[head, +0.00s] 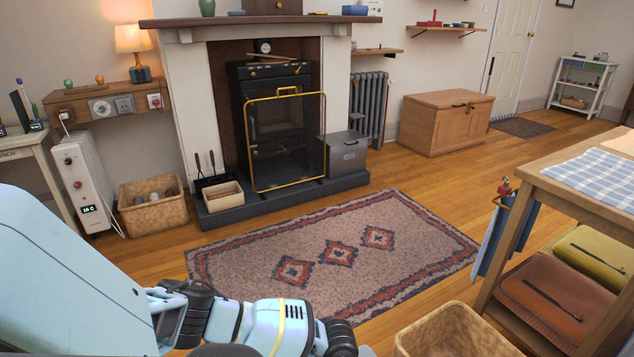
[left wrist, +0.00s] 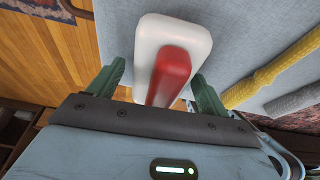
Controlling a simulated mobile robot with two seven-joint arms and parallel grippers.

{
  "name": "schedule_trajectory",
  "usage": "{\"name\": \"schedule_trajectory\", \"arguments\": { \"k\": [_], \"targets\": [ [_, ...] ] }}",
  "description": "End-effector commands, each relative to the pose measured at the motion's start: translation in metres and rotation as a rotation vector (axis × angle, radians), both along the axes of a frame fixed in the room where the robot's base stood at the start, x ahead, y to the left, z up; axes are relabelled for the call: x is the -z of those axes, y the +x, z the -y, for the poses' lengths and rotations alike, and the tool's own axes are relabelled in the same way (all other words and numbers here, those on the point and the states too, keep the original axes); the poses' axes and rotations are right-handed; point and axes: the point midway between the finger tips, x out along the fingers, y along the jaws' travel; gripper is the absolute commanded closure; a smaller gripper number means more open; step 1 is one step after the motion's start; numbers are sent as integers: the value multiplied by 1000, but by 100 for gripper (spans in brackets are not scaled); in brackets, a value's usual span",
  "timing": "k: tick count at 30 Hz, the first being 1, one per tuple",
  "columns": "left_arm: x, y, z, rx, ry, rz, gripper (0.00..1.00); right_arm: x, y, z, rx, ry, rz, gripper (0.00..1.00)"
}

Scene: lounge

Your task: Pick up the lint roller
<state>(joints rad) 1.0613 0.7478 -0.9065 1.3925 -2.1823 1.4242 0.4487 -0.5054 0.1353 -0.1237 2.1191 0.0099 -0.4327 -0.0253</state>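In the left wrist view, the lint roller (left wrist: 172,70) shows a red part in front of a broader white part. It is over or against a pale grey-blue surface (left wrist: 115,25); I cannot tell whether it touches it. My left gripper (left wrist: 158,72) is open, with one green finger on each side of the red part. A gap shows on the left side, and the right finger looks closer. The lint roller does not show in the head view, where my left arm fills the lower left. My right gripper is out of view.
A yellow knitted item (left wrist: 270,78) and a grey one (left wrist: 297,100) lie right of the roller. In the head view, a patterned rug (head: 235,260) covers clear floor. A wooden table (head: 565,190) and a wicker basket (head: 455,330) stand at the right.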

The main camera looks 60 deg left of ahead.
Motion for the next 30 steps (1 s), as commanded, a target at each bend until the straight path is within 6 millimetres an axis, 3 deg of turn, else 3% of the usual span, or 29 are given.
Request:
{"name": "schedule_trajectory", "arguments": {
  "k": [1, 12, 23, 30],
  "targets": [
    [0, 0, 0, 0, 0, 0, 27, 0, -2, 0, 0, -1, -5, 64],
    [0, 0, 0, 0, 0, 0, 74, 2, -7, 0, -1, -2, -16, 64],
    [-6, 0, 0, 1, 0, 1, 74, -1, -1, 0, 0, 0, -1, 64],
    [-36, 1, 0, 2, 0, 5, 74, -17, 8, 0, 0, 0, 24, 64]
  ]
}}
